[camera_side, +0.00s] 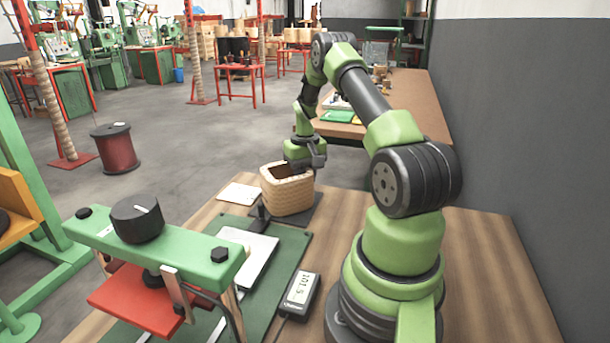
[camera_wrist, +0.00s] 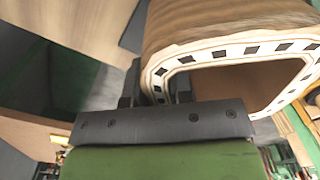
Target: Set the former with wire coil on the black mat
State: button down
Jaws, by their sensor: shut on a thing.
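The former with wire coil (camera_side: 288,193) is a tan, hollow, rounded-square block, upright over the black mat (camera_side: 314,211) in the side view. The mat's dark edge shows along the coil's right and lower sides. I cannot tell for sure whether the coil's bottom touches it. My gripper (camera_side: 301,166) is at the coil's top rim and shut on its wall. In the wrist view the coil (camera_wrist: 225,32) fills the upper right, with its pale slotted rim towards the camera. The fingers (camera_wrist: 155,92) grip the near wall and are partly hidden.
A green board with a metal plate (camera_side: 254,258) lies in front of the mat. A meter (camera_side: 299,293) is close by, and a white sheet (camera_side: 240,193) lies to the left. A green press with a red plate (camera_side: 138,303) stands at the lower left. The wooden table's right side is bare.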

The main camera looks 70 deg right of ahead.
jog(key=c, duration=1)
grip_release()
jog(key=shift+f, duration=0.15)
